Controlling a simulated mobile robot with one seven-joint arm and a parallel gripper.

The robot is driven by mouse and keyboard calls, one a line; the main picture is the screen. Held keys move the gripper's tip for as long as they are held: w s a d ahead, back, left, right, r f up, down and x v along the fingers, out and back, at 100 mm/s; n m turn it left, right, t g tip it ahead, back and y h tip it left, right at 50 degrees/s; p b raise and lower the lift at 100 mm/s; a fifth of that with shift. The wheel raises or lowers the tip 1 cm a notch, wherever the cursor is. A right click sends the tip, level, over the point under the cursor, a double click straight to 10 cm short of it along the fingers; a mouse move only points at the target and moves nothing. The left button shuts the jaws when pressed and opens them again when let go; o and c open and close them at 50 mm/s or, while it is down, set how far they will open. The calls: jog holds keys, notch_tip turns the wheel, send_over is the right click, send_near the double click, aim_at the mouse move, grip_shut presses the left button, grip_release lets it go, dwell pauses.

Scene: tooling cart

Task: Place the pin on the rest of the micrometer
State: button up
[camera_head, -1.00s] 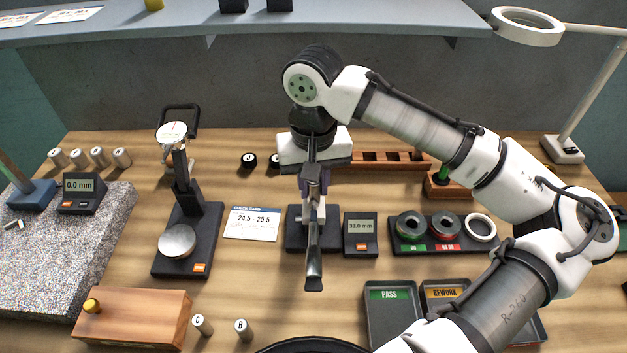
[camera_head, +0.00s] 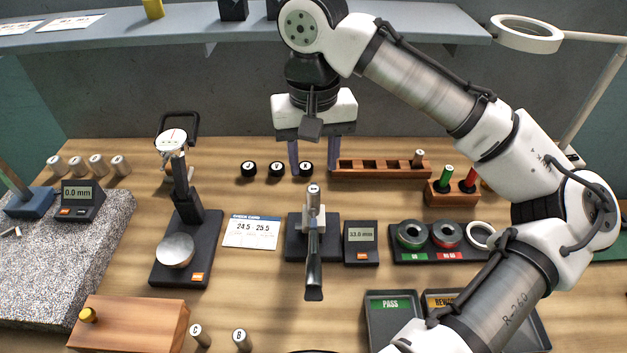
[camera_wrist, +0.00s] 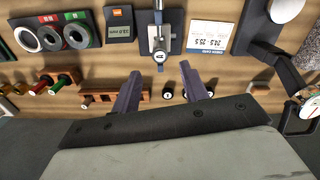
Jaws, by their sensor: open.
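The micrometer (camera_head: 298,246) is the dark stand in the middle of the bench, with a long grey lever at its front and a display (camera_head: 360,236) reading 33.0 mm. A light pin (camera_head: 313,198) with a marked top appears to stand upright at the stand's middle; its foot is hard to make out. It also shows from above in the wrist view (camera_wrist: 159,57). My gripper (camera_head: 313,165) is open and empty, raised above and behind the pin. Its two purple fingers (camera_wrist: 160,72) are spread apart, clear of the pin.
A dial gauge (camera_head: 183,240) and check card (camera_head: 252,232) are left; ring gauges (camera_head: 445,235) and a PASS tray (camera_head: 391,305) right. Pins C (camera_head: 200,335) and B (camera_head: 241,340) stand in front.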

aim_at(313, 188)
notch_tip(313, 188, up, 4)
jog(key=shift+r, duration=0.15)
dwell(0.5)
